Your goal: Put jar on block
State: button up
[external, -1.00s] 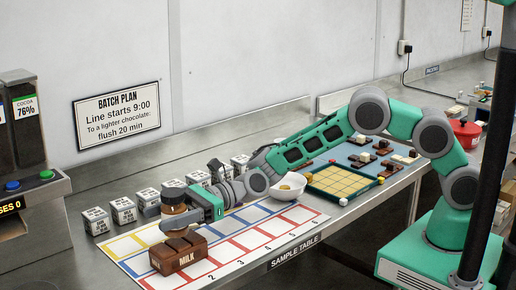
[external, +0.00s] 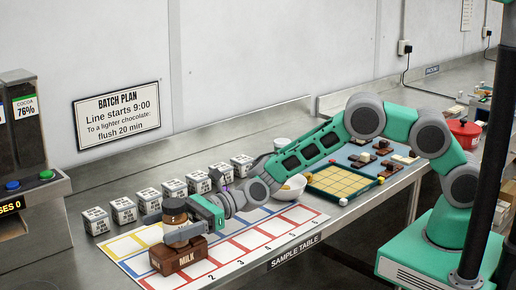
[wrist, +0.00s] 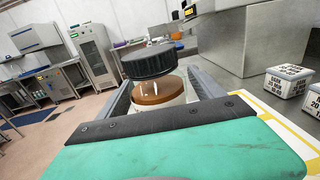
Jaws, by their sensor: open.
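The jar (external: 174,205) is amber-brown with a dark lid and stands upright. The block (external: 180,260) is a brown chocolate block marked MILK, at the near left of the coloured grid sheet. The jar is over the block's top and seems to rest on it, though a finger hides its base. My gripper (external: 172,228) is open, with its fingers on either side of the jar. In the wrist view the jar's black lid (wrist: 148,62) and brown body (wrist: 158,90) show between the fingers; the block is hidden there.
Several white labelled cubes (external: 123,210) stand in a row behind the grid sheet (external: 225,255). A dispenser (external: 25,170) stands at the left.

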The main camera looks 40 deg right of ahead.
jog(key=s+d+b, duration=0.1)
jog(key=d, duration=1.1)
jog(key=shift+b, duration=0.4)
